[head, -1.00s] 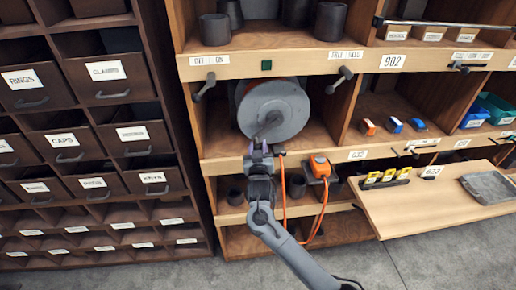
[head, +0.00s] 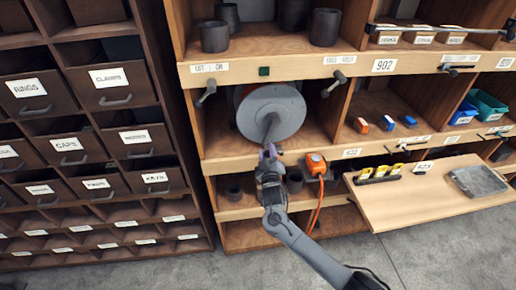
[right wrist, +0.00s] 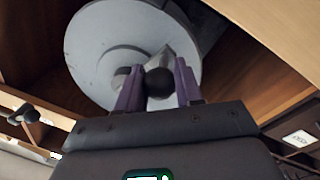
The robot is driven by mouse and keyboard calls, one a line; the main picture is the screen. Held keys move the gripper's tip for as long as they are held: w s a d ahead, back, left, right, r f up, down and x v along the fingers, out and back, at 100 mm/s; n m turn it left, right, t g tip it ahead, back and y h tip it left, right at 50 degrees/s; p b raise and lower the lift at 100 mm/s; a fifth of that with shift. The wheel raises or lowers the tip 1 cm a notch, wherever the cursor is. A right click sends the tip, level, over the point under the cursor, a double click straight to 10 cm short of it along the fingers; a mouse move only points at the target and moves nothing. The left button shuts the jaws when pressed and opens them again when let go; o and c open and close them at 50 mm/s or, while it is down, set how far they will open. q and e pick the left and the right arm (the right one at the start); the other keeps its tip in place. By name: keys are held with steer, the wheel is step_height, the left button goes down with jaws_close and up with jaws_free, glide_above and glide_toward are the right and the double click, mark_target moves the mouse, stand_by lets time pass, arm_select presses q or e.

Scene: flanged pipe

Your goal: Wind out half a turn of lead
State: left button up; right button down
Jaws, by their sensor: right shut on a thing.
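A grey cable reel (head: 285,101) sits in a cubby of the wooden shelf, its round disc facing out. A crank (head: 271,127) runs downward from its middle. My right gripper (head: 268,151) is at the crank's lower end. In the right wrist view its two purple fingers (right wrist: 158,88) are shut on the crank's dark round knob (right wrist: 158,81), with the disc (right wrist: 100,50) behind. The orange lead (head: 318,205) hangs below an orange connector (head: 316,163) to the right of my gripper. My left gripper is not in view.
Two grey pegs (head: 207,92) and (head: 334,84) stick out of the shelf rail beside the reel. Dark drawers (head: 70,140) stand to the left. A fold-down board (head: 420,195) juts out at right. Grey floor is clear in front.

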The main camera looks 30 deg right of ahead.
steer(key=s+d+n+t+y+p, duration=0.1)
steer(key=s+d+n+p, duration=0.1)
steer(key=d+n+p, duration=0.3)
steer(key=shift+s+d+r+n, duration=0.15)
steer(key=shift+s+d+n, duration=0.45)
steer(key=shift+n, duration=1.7)
steer(key=shift+w+d, duration=0.2)
steer(key=c, duration=0.8)
jaws_free()
steer(key=shift+o, duration=0.2)
